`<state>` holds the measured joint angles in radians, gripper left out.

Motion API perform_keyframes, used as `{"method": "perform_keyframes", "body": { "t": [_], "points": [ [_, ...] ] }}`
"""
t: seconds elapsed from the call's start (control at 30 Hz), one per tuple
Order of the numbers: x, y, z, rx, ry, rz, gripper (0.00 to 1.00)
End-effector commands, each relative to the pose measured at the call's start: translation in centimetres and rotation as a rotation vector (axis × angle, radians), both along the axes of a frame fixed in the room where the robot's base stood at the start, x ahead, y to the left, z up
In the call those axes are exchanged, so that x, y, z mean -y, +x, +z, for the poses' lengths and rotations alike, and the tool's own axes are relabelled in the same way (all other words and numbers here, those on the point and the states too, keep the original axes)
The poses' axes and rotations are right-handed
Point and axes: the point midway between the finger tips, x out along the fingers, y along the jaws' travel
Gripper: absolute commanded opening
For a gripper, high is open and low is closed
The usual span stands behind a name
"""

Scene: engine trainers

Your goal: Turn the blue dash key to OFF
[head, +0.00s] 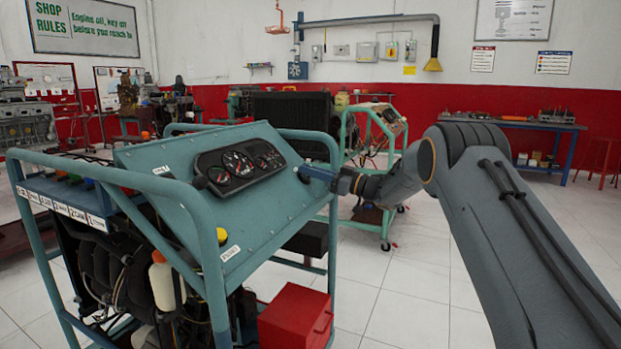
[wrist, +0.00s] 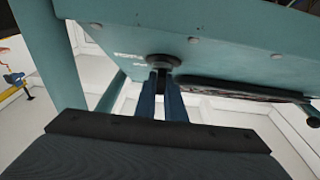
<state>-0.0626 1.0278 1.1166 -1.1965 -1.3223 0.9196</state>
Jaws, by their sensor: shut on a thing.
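The blue engine trainer's sloping dash panel (head: 150,150) carries a black gauge cluster (head: 240,165). My gripper (head: 305,172) reaches in from the right to the panel's right edge, beside the cluster. In the wrist view, the two blue fingers of my gripper (wrist: 165,78) are close together at a round dark key switch (wrist: 163,59) on the panel (wrist: 235,62). They are shut on the dash key, which is mostly hidden between the fingertips. The key's angle and the switch markings cannot be read. In the head view my gripper hides the switch.
The trainer's tube frame (head: 190,215) surrounds the panel, with an upright close to my arm. A red box (head: 297,318) sits low at the front. Another trainer (head: 375,130) stands behind. The tiled floor (head: 400,300) is clear at the right.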

Motion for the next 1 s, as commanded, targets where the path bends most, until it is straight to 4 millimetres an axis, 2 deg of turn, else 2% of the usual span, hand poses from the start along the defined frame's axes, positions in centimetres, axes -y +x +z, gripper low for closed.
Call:
{"method": "perform_keyframes", "body": {
  "t": [0.5,0.53,0.63,1.0],
  "points": [
    [0.05,0.04,0.06,0.015,-0.004,0.016,0.0],
    [0.05,0.04,0.06,0.015,-0.004,0.016,0.11],
    [0.03,0.03,0.07,0.014,-0.004,0.016,0.28],
    [0.46,-0.09,-0.02,0.014,-0.005,0.015,0.28]
  ]
}}
